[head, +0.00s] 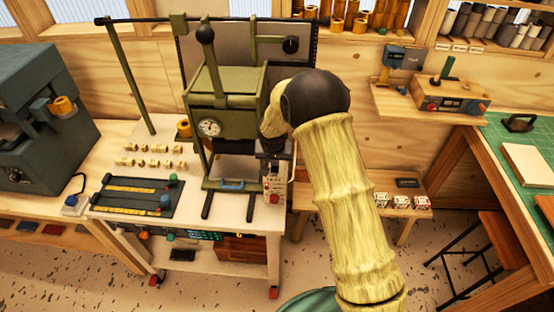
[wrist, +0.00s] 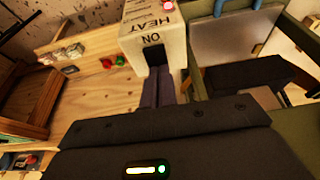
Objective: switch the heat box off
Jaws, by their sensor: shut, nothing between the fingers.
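In the head view the heat box (head: 281,185) stands at the right front of the green press. My gripper (wrist: 157,76) is shut and empty, its dark fingertips at or just short of the switch; I cannot tell whether they touch. In the head view my gripper (head: 271,160) is small.
The green press (head: 222,100) stands directly left of my gripper on the pale bench. A slotted dark tray (head: 136,193) and several small brass pieces (head: 150,150) lie further left. A low wooden shelf (head: 360,203) with dice-like blocks is to the right.

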